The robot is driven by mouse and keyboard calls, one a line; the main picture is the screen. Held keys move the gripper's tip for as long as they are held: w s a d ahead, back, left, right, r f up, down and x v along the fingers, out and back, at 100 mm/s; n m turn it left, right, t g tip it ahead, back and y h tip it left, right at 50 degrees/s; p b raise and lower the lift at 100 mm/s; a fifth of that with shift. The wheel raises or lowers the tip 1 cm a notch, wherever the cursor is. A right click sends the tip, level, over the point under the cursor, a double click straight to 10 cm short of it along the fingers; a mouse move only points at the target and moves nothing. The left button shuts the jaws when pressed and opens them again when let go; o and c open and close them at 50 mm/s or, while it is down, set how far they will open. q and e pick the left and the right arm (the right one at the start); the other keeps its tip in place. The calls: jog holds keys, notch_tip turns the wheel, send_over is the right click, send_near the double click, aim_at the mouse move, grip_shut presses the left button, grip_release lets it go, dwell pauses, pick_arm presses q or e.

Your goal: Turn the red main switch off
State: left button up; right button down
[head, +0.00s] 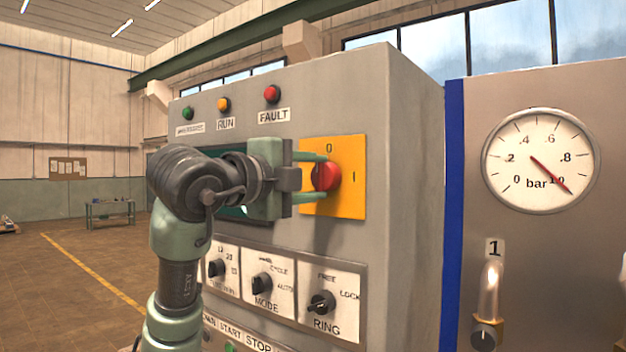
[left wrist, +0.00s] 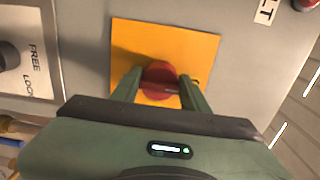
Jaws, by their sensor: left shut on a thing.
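The red main switch (head: 327,175) sits on a yellow plate (head: 348,200) on the front of the grey control cabinet. The plate is marked 0 at the top and I at the right. My left gripper (head: 318,177) reaches the switch from the left, with one finger above the knob and one below. In the left wrist view the red knob (left wrist: 160,82) is between the two fingers (left wrist: 158,88), which are shut on it. The exact angle of the knob's handle is hard to tell. My right gripper is not in view.
Below the plate are black selector knobs, among them MODE (head: 262,284) and RING (head: 321,302). Green, yellow and red lamps (head: 272,94) sit above. Floor at left is open.

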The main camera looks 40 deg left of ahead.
pick_arm(q)
jog(key=shift+o, duration=0.2)
dwell(0.3)
jog(key=o, duration=1.4)
jog(key=shift+c, duration=0.2)
jog(key=s+b, duration=0.2)
jog(key=s, duration=0.5)
jog(key=shift+s+d, duration=0.3)
jog(key=shift+d, duration=0.1)
